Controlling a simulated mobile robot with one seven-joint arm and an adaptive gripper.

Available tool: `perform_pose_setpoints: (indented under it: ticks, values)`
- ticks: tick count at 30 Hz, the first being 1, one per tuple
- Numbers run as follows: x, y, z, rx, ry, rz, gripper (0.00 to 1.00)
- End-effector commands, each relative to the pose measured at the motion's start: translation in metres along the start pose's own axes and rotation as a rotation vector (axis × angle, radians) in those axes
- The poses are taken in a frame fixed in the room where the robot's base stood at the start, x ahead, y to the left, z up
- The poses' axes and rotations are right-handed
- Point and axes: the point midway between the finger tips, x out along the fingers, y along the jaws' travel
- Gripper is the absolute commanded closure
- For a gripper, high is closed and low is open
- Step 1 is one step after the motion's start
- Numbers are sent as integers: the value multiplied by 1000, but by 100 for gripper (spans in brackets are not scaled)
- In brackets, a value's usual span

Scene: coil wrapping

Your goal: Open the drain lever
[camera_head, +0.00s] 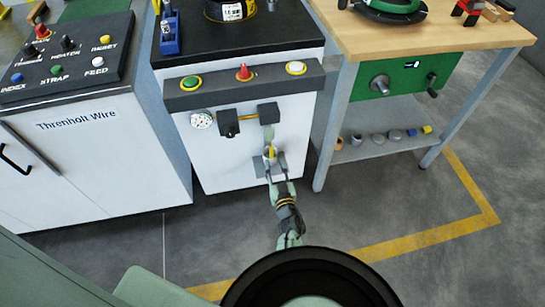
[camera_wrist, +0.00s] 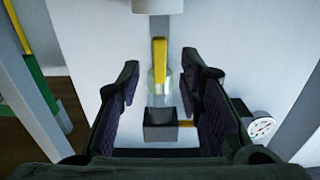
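The yellow drain lever (camera_head: 270,152) is on the front of the white cabinet, below a dark block (camera_head: 268,113) with a clear bowl under it. In the wrist view, the lever (camera_wrist: 159,58) lies in line with the clear bowl (camera_wrist: 158,92) and the dark block (camera_wrist: 160,126). My gripper (camera_head: 275,160) is at the lever, fingers pointing at the cabinet. In the wrist view, my gripper (camera_wrist: 160,75) is open, one finger on each side of the lever and bowl, with gaps on both sides. Whether the fingertips reach the lever's depth I cannot tell.
A dial gauge (camera_head: 202,120) and a second dark block (camera_head: 229,123) sit left of the lever. A button bar (camera_head: 244,84) runs above. A wooden workbench (camera_head: 430,35) with a lower shelf stands to the right. A white cylinder (camera_wrist: 158,5) is near the lever in the wrist view.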

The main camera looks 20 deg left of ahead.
Motion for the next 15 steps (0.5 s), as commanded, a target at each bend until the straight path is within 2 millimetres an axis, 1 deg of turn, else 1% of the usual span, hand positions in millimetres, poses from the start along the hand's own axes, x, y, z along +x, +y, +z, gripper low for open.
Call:
perform_pose_setpoints:
  ticks: [1, 6, 10, 15]
  values:
    - [-12, 0, 1, 2, -1, 1, 67]
    - [-40, -1, 0, 0, 0, 0, 67]
    - [-52, 0, 0, 1, 0, -1, 67]
    - [-56, 0, -1, 1, 1, -1, 67]
